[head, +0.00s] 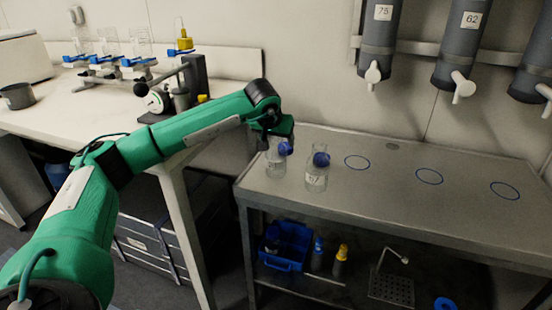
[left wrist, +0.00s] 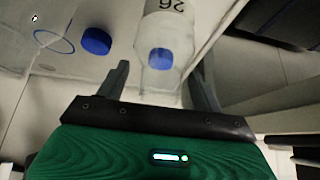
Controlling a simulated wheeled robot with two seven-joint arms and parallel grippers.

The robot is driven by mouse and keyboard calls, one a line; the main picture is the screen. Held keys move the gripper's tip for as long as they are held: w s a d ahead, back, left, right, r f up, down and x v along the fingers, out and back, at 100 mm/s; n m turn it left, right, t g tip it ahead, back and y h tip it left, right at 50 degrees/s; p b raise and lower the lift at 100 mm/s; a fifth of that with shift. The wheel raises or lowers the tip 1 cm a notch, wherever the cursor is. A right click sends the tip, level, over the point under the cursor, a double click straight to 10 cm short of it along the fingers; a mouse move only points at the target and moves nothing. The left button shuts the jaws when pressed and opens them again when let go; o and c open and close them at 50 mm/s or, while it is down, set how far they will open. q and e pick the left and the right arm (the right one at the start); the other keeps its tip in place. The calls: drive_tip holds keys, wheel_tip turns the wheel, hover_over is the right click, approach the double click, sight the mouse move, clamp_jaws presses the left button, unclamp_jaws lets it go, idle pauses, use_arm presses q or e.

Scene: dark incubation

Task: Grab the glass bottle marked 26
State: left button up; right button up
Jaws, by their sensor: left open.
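The clear glass bottle marked 26 (left wrist: 165,25) shows in the left wrist view, its number upside down. In the head view, the left bottle (head: 275,165) stands upright on the metal table beneath my left gripper (head: 277,138); its label is too small to read there. In the left wrist view, my left gripper (left wrist: 160,75) is open, with a finger on each side of the bottle's neck end. A gap shows beside the fingers. A blue cap (left wrist: 161,59) shows at the bottle. My right gripper is not in view.
A second glass bottle (head: 315,180) with a blue cap (head: 321,159) stands close to the right. The metal table (head: 400,215) has several blue circles and free room rightward. Grey dispensers (head: 461,45) hang above it. A white bench (head: 80,108) with glassware is at left.

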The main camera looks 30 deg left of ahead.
use_arm(q)
drive_tip(key=shift+c, duration=0.2)
clamp_jaws()
drive_tip(key=shift+r, duration=0.1)
